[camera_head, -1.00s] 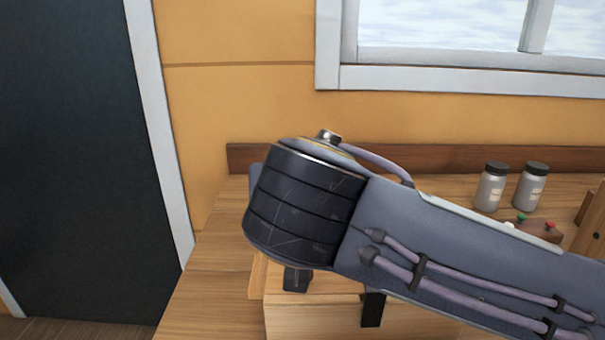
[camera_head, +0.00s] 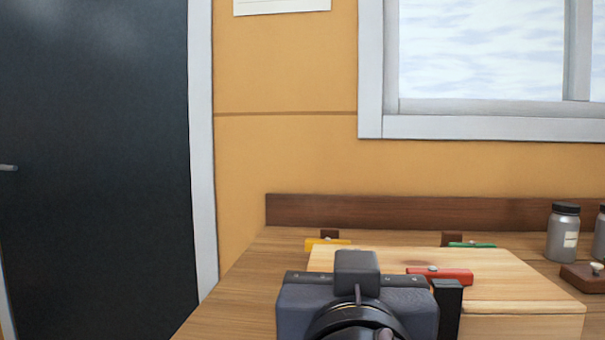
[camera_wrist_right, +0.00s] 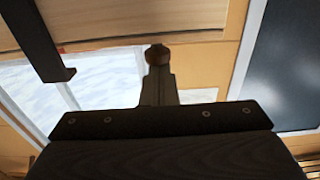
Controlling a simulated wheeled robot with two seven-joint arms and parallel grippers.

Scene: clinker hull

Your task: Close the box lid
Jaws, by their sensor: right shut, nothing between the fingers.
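The box (camera_head: 530,327) is pale wood and stands on the wooden bench. Its lid (camera_head: 500,290) looks flat on top of it, with a thin line along the front between lid and box. A red bar with a light knob (camera_head: 440,273) appears to lie on the lid. My right gripper (camera_head: 357,264) is in front of the box's left part. Its fingers also show shut and empty in the right wrist view (camera_wrist_right: 158,65). An upright black strap (camera_head: 447,305) stands just right of it, bent at its end in the wrist view (camera_wrist_right: 45,45). My left gripper is out of view.
A yellow bar (camera_head: 327,243) and a green bar (camera_head: 471,245) sit by dark blocks behind the box. A grey jar (camera_head: 563,233) and a brown block (camera_head: 583,276) are on the right. The bench (camera_head: 235,300) is clear on the left.

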